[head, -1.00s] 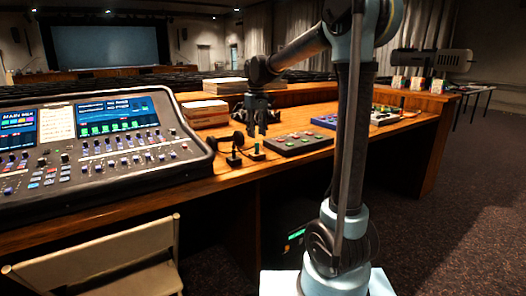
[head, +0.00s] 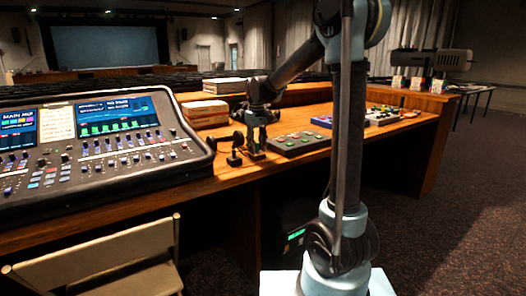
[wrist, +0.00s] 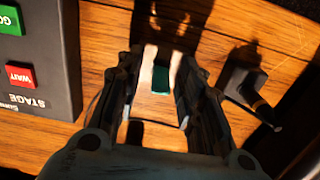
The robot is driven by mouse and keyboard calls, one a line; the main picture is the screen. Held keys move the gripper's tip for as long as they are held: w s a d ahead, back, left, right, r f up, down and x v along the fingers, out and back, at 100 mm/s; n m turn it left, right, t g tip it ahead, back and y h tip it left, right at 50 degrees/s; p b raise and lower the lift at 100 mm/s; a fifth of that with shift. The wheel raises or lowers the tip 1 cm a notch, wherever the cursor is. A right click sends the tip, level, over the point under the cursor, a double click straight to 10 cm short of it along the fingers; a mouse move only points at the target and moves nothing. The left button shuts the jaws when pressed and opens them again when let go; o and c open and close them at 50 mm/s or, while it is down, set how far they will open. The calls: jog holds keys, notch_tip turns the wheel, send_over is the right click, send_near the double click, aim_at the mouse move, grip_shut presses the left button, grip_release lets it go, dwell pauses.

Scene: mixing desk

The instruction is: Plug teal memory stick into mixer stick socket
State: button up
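The teal memory stick (wrist: 160,79) shows in the wrist view as a small dark teal block between my gripper's fingers. My gripper (wrist: 162,78) is open, with its dark fingers apart on either side of the stick. In the head view my gripper (head: 256,150) is lowered to the desk and hides most of the stick. The mixer (head: 95,150) is the large console with lit screens at the left. I cannot make out its stick socket.
A grey box with coloured buttons (head: 298,142) lies close beside my gripper; it also shows in the wrist view (wrist: 38,70). A small black stand-like object (head: 235,158) is on the other side. A folding chair (head: 110,260) stands in front.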

jog(key=shift+c, duration=0.2)
dwell(0.7)
grip_shut()
jog(key=shift+r, duration=0.2)
jog(key=shift+r, duration=2.8)
